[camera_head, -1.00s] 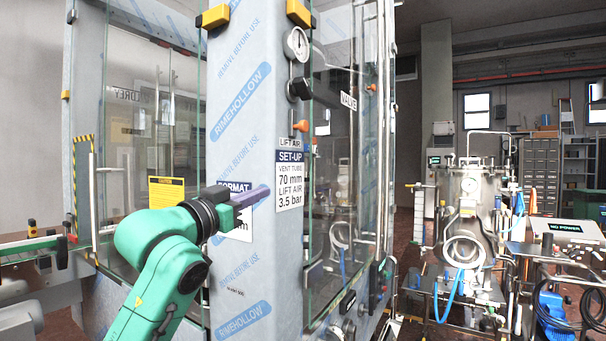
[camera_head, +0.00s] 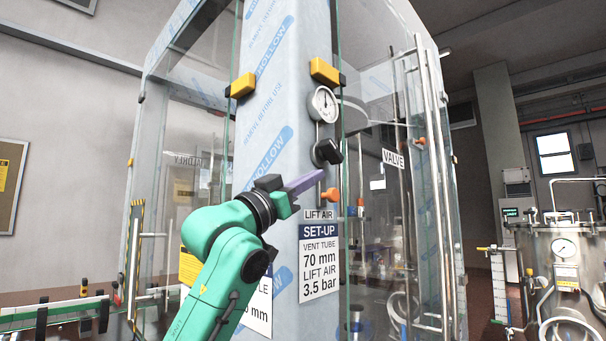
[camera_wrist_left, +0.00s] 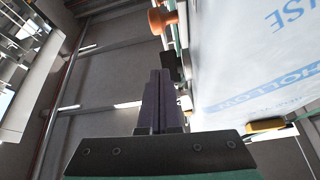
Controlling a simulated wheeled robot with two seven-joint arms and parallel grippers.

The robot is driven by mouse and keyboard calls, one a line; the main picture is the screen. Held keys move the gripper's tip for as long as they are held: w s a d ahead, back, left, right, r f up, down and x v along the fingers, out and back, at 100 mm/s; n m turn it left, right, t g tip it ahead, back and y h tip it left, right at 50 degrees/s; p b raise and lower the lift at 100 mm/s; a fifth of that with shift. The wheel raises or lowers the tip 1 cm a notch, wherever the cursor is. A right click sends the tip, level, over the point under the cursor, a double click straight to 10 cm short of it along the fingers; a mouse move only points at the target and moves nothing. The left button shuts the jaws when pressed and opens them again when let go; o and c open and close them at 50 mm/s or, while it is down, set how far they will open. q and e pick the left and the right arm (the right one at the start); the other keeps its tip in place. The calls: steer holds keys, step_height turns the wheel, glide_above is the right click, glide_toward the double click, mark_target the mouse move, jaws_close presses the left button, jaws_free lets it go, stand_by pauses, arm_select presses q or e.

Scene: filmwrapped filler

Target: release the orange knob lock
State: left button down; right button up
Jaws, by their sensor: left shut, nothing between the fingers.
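A small orange knob (camera_head: 331,194) sticks out from the film-wrapped column (camera_head: 280,140), just below a black knob (camera_head: 328,152) and above the LIFT AIR label. My left gripper (camera_head: 316,179) is shut and empty. Its purple fingers point right, and their tips appear just above and left of the orange knob; I cannot tell whether they touch. In the left wrist view the shut fingers (camera_wrist_left: 159,80) point up the picture, with the orange knob (camera_wrist_left: 160,20) beyond the tips and apart from them in the picture. My right gripper is not in view.
A pressure gauge (camera_head: 322,104) sits above the black knob. Yellow brackets (camera_head: 325,71) flank the column's upper part. Glass panels and a long vertical handle (camera_head: 433,180) stand to the right, with another orange knob (camera_head: 420,141) near the VALVE label. A steel tank (camera_head: 566,265) stands at far right.

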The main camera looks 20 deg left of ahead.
mark_target(326, 185)
arm_select(q)
steer(key=w+r+p, duration=0.1)
steer(key=w+d+r+p, duration=0.2)
steer(key=w+r, duration=0.1)
steer(key=shift+p, duration=0.3)
steer(key=f, duration=0.3)
steer(key=w+f, duration=0.1)
steer(key=f, duration=0.1)
steer(key=shift+a, duration=0.35)
steer(key=shift+s, duration=0.15)
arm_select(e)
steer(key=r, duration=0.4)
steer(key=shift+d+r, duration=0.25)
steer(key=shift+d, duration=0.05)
arm_select(q)
steer(key=shift+d, duration=0.1)
